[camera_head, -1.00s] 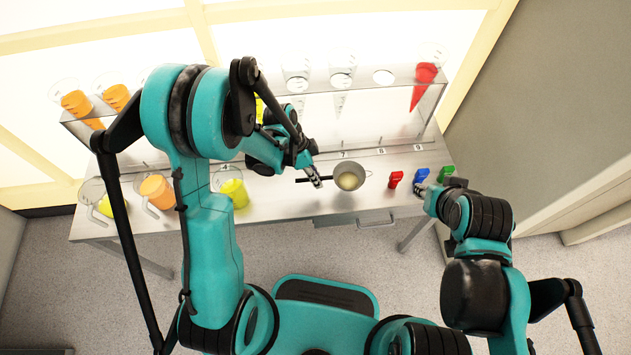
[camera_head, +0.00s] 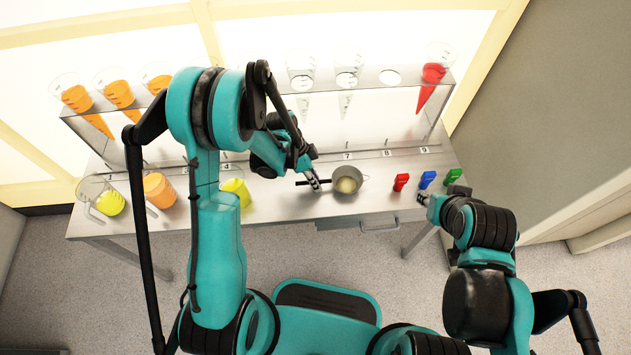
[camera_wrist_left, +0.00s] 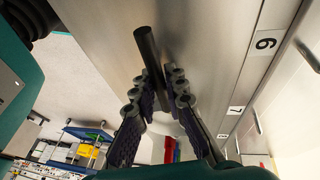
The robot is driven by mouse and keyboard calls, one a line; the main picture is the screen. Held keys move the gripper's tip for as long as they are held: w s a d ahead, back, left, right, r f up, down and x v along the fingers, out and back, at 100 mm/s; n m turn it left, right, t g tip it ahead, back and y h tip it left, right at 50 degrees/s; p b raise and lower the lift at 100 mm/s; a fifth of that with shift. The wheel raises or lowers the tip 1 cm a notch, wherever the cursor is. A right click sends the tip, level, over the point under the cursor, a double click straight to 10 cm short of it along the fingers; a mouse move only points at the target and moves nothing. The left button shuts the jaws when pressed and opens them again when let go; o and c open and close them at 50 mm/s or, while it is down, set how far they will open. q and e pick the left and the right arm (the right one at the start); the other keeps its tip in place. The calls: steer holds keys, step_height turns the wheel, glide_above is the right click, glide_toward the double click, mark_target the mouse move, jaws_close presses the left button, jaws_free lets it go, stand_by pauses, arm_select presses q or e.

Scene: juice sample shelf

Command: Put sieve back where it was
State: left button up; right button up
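The sieve (camera_head: 346,187) is a small round grey metal bowl with a pale yellowish inside. It rests on the table near the 7 label, its black handle pointing left. My left gripper (camera_head: 315,181) is at this handle. In the left wrist view, the black handle (camera_wrist_left: 147,50) lies between the spread fingers of the left gripper (camera_wrist_left: 157,85), with visible gaps beside it; the bowl cannot be made out there. My right gripper (camera_head: 424,198) is near the table's front right, below the blue block; its fingers are too small to read.
Red (camera_head: 401,182), blue (camera_head: 427,179) and green (camera_head: 453,177) blocks stand right of the sieve. A yellow cup (camera_head: 236,190), an orange cup (camera_head: 158,190) and a yellow jug (camera_head: 110,203) stand left. The raised shelf (camera_head: 215,100) behind holds several cones. Bare table lies between sieve and red block.

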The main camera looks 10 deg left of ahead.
arm_select(q)
steer(key=shift+o, duration=1.2)
steer(key=shift+r, duration=0.2)
steer(key=s+a+r+n+t+y+p, duration=0.1)
steer(key=s+a+r+n+t+p, duration=0.15)
steer(key=r, duration=0.85)
steer(key=s+a+r+n+t+y+p, duration=0.1)
steer(key=a+r+n+p, duration=0.2)
steer(key=r, duration=0.8)
steer(key=s+a+r+n+t+y, duration=0.1)
steer(key=s+r+n+t+y, duration=0.1)
steer(key=s+r+n+t, duration=0.2)
steer(key=shift+s+a+r+n+t+b, duration=0.3)
steer(key=shift+s+r+n, duration=0.7)
steer(key=shift+s+n, duration=1.2)
steer(key=shift+w, duration=0.1)
